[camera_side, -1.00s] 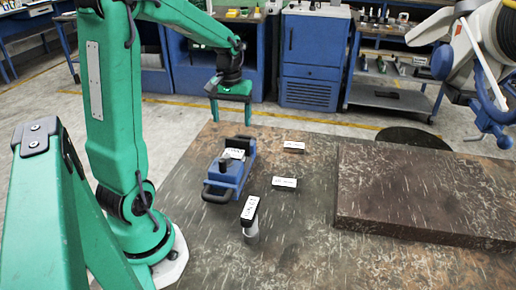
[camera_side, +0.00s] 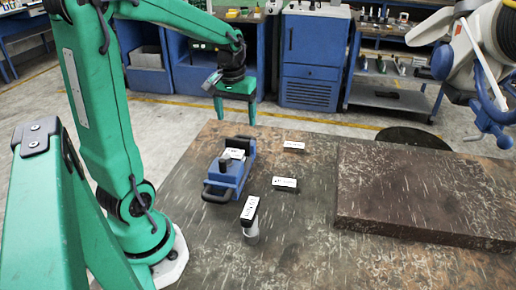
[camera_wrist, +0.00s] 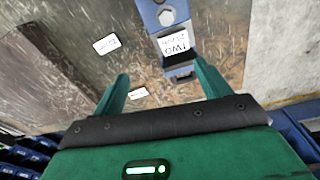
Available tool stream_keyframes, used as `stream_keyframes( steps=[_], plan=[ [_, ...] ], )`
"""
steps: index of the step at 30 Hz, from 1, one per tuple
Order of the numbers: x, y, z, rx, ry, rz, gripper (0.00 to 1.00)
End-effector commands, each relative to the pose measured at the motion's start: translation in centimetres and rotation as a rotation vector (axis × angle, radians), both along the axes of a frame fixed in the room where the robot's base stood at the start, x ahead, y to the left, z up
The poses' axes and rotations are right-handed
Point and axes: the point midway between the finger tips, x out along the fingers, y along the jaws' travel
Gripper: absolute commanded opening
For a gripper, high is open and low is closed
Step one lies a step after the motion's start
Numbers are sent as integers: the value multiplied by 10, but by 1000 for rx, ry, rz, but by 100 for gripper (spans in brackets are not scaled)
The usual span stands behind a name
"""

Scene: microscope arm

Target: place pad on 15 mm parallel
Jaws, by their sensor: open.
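A third white-topped dark block (camera_side: 250,208) sits on a pale cylinder (camera_side: 251,232). The labels are too small to read, so I cannot tell which is the pad or the 15 mm parallel. My gripper (camera_side: 236,115) is open and empty, above the table's far edge. In the wrist view, the labelled piece (camera_wrist: 173,42) shows beyond the fingers.
A thick raised brown slab (camera_side: 430,195) covers the right part of the table. A white and blue machine (camera_side: 490,70) hangs over the upper right. Blue cabinets (camera_side: 312,60) stand on the floor behind. The table's front middle is clear.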

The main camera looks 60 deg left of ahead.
Motion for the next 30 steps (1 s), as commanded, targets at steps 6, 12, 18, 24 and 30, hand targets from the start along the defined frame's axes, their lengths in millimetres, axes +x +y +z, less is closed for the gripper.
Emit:
stream_keyframes(
  steps=[6,12,18,24,30],
  plan=[
    [-15,-49,27,47,-94,-163,76],
    [-36,-89,43,85,-182,-313,76],
    [-60,-123,51,117,-274,-461,76],
    [-82,-147,53,141,-353,-584,76],
    [-93,-157,53,153,-393,-644,76]
  ],
)
